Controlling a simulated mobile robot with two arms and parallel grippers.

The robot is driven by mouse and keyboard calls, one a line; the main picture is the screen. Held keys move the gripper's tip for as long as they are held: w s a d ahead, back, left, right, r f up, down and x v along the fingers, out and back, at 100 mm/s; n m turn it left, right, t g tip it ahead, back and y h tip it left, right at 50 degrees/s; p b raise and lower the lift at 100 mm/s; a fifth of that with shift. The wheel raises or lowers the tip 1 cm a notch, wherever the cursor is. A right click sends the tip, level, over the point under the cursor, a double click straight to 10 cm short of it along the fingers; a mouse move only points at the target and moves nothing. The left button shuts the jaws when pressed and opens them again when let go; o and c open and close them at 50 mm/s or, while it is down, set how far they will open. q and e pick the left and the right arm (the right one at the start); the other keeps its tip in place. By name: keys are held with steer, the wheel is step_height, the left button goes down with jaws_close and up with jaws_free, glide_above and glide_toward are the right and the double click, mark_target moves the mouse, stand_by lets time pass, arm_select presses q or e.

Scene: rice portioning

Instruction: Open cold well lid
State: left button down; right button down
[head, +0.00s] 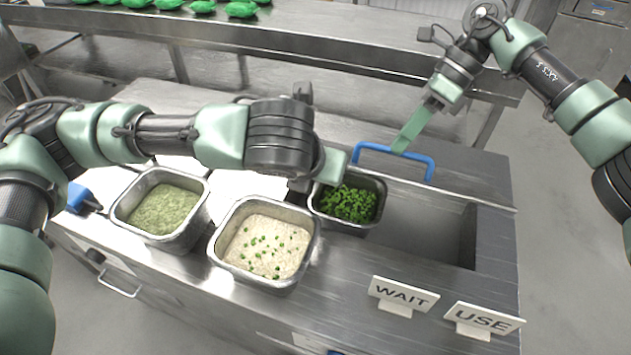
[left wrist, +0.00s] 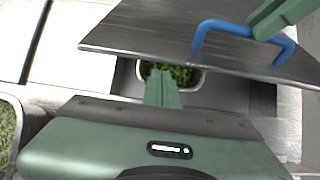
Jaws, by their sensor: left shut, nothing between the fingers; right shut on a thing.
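The cold well lid (head: 470,172) is a grey metal panel with a blue handle (head: 376,148), at the back of the counter. It also shows in the left wrist view (left wrist: 140,32). My right gripper (head: 402,146) is shut on the handle bar. In front of the lid, part of the well (head: 420,230) shows open and empty. A metal pan of chopped greens (head: 350,203) sits at its left end. My left gripper (head: 336,168) is shut and empty above or behind that pan; its fingers show in the left wrist view (left wrist: 163,85).
A pan of rice with green bits (head: 265,248) and a pan of pale green food (head: 165,210) stand to the left. WAIT (head: 403,295) and USE (head: 484,320) signs stand at the front right. A steel shelf (head: 300,35) with green bundles (head: 240,9) runs behind.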

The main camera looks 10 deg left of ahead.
steer(key=shift+w+d+f, duration=0.2)
steer(key=shift+w+f, duration=0.05)
